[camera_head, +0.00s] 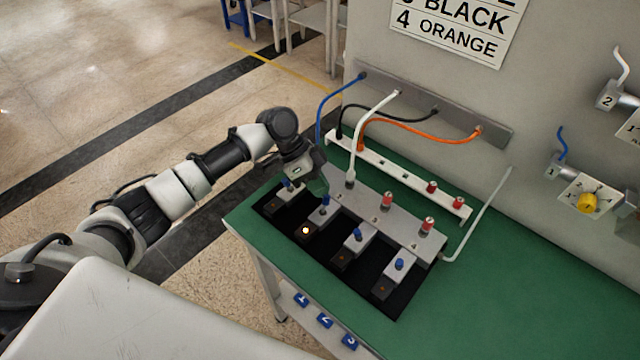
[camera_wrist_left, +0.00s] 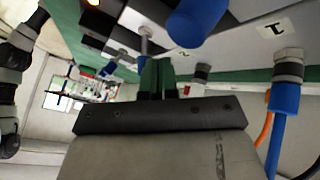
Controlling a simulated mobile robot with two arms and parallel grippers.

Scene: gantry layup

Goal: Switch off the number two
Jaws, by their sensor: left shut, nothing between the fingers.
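A black panel (camera_head: 333,276) on the green table holds a row of switches with blue-tipped levers. The second lever from the left (camera_head: 325,200) has a lit lamp (camera_head: 305,230) in front of it; the other lamps look dark. A white plug (camera_head: 350,176) stands in the grey socket plate (camera_head: 405,222) behind that lever. My left gripper (camera_head: 318,184) is shut and empty, close to the second lever and partly hiding the first lever (camera_head: 287,185). In the left wrist view its green fingertips (camera_wrist_left: 157,77) are together, near a large blue lever tip (camera_wrist_left: 196,22). My right gripper is out of view.
A blue plug (camera_wrist_left: 284,100) beside a label "1" is close on the right in the wrist view. Blue, black and orange cables (camera_head: 425,130) run behind the switches. Red-capped posts (camera_head: 387,200) stand at right.

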